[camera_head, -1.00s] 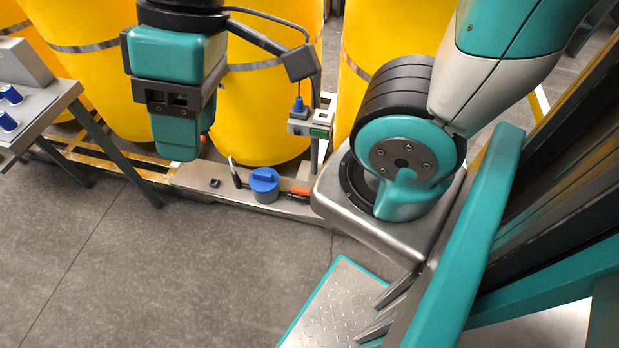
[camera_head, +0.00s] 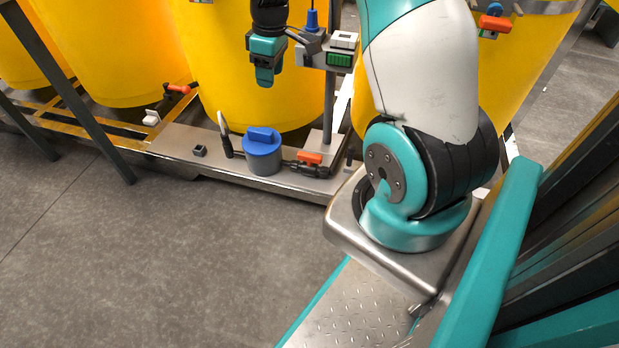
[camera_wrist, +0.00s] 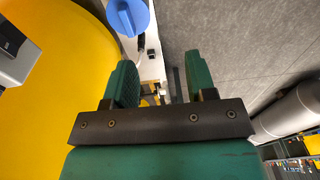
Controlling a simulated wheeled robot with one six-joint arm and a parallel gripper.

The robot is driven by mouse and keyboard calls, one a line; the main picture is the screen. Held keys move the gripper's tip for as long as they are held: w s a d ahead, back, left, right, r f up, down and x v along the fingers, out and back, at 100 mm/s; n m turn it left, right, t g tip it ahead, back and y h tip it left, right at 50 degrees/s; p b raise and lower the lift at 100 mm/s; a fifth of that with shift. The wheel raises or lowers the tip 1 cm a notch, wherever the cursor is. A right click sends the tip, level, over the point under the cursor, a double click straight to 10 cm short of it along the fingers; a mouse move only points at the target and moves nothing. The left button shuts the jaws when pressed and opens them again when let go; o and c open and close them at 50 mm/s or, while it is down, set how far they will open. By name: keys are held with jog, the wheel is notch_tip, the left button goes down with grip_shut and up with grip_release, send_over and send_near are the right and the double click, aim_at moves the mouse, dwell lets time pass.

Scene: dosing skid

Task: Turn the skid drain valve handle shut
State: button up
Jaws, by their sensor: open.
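Low on the skid deck (camera_head: 185,142), an orange handle (camera_head: 310,158) sits on a dark valve and pipe, right of a grey pot with a blue cap (camera_head: 263,140). I take it to be the drain valve handle; it lies roughly along the pipe. My gripper (camera_head: 266,75) hangs in front of a yellow drum, above and left of this handle, apart from it. In the wrist view, my gripper (camera_wrist: 161,80) has its green fingers wide apart with nothing held. The blue cap (camera_wrist: 128,14) shows beyond them; I cannot make out the orange handle there.
A red-handled valve (camera_head: 178,89) is at the left and another orange handle (camera_head: 495,23) at the upper right. A post carries a grey box with a green display (camera_head: 340,59). A pen-like probe (camera_head: 225,135) stands beside the pot. The floor in front is clear.

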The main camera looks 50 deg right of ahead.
jog(key=b, duration=0.8)
send_near(310, 155)
jog(key=shift+g+h, duration=0.4)
jog(key=f+b, duration=0.9)
jog(key=f, duration=0.1)
jog(key=shift+w+a+f+b, duration=0.1)
jog(key=shift+w+a+b, duration=0.2)
jog(key=shift+w, duration=0.1)
jog(key=c, duration=0.9)
